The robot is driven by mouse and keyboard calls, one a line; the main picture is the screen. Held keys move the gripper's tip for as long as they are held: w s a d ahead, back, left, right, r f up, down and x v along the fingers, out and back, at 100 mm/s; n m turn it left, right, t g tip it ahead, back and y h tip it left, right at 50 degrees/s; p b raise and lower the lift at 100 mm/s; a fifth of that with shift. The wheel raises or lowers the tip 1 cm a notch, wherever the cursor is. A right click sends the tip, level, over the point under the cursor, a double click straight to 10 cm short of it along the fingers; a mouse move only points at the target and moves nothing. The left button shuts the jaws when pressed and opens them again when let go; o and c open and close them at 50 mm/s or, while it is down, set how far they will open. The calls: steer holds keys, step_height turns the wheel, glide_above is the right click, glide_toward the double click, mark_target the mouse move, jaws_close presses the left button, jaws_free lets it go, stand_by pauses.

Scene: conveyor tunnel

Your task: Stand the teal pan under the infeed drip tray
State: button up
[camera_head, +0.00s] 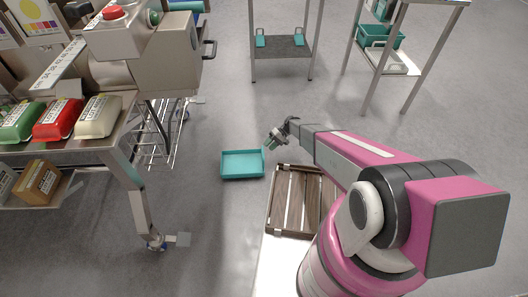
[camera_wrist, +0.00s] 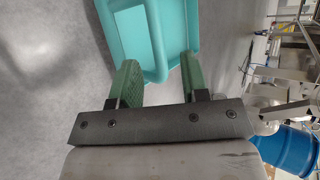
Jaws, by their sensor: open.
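The teal pan (camera_head: 242,164), a shallow rectangular tray, lies flat on the grey floor in the middle of the head view. My gripper (camera_head: 272,141) is just above and to the right of its far right corner. In the wrist view the pan (camera_wrist: 155,22) fills the top centre. My gripper's green fingers (camera_wrist: 159,72) are open, with the pan's near rounded rim appearing between them; contact cannot be told. I cannot clearly pick out the infeed drip tray below the steel conveyor machine (camera_head: 155,55) at the left.
A wooden slatted crate (camera_head: 296,201) stands right of the pan, below my arm. A table leg (camera_head: 144,215) and wire rack (camera_head: 158,130) stand to the left. Wrapped packs (camera_head: 58,119) lie on the conveyor table. Shelved stands (camera_head: 284,45) are at the back. Floor beyond the pan is clear.

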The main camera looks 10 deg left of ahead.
steer(key=s+d+r+m+t+h, duration=0.1)
steer(key=s+d+r, duration=0.4)
steer(key=d+r, duration=0.5)
steer(key=s+d+r+m+t+h, duration=0.2)
steer(key=s+d+r+t+h, duration=0.2)
steer(key=d+r, duration=0.7)
steer(key=s+d+r+m+t+h, duration=0.2)
steer(key=s+d+r, duration=0.4)
steer(key=r, duration=1.2)
steer(key=d+h, duration=0.1)
steer(key=d, duration=0.3)
steer(key=shift+d+t, duration=0.3)
steer(key=shift+s, duration=0.1)
